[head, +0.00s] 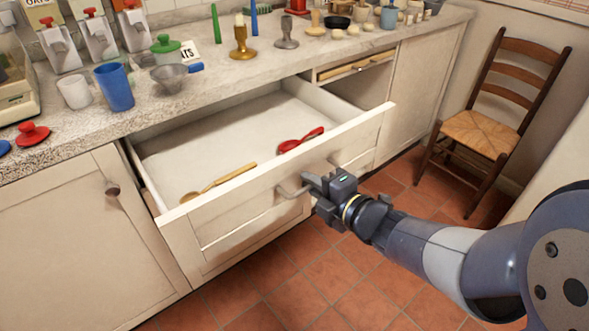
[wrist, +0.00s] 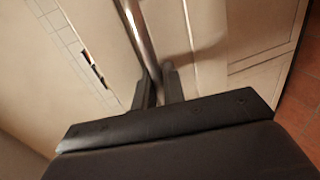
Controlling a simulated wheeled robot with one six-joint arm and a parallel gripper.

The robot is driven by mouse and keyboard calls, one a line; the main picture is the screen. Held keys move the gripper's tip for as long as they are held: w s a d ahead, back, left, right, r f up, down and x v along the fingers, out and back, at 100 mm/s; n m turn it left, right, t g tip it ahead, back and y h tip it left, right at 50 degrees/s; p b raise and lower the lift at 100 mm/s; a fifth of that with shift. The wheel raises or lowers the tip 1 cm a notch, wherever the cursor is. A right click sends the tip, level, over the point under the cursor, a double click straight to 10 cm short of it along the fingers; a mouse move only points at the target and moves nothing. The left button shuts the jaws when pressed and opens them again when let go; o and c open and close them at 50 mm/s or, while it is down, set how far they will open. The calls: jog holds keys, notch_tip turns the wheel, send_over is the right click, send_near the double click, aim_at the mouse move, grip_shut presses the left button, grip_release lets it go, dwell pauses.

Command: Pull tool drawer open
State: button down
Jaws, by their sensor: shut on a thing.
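The cream tool drawer (head: 232,203) stands well out from the cabinet in the head view, its inside showing. A wooden spoon (head: 220,183) and a red spoon (head: 301,140) lie in it. The drawer's metal bar handle (head: 290,191) is on its front panel. My gripper (head: 318,182) is in front of the panel, shut on the handle. In the wrist view the handle (wrist: 139,32) runs down between the two fingers of my gripper (wrist: 159,82). Part of the handle is hidden by the gripper.
The stone counter (head: 270,72) above holds candlesticks, cups, dispensers and a scale. A slimmer opening with a wooden rolling pin (head: 355,69) is to the right. A wooden chair (head: 490,115) stands at the right. The tiled floor (head: 290,285) in front is clear.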

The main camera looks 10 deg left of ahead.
jog(key=shift+f+v, duration=0.15)
jog(key=shift+v, duration=0.65)
jog(key=shift+f+v, duration=0.2)
jog(key=shift+v, duration=0.6)
jog(key=c, duration=1.6)
grip_release()
jog(key=shift+o, duration=0.2)
jog(key=shift+s+d, duration=0.1)
jog(key=p+v, duration=0.3)
jog(key=v, duration=0.7)
jog(key=shift+s+d, duration=0.2)
jog(key=shift+d, duration=0.05)
jog(key=shift+w+a, duration=0.1)
jog(key=shift+a, duration=0.05)
jog(key=b+x, duration=0.3)
jog(key=x, duration=0.7)
jog(key=shift+w+a, duration=0.2)
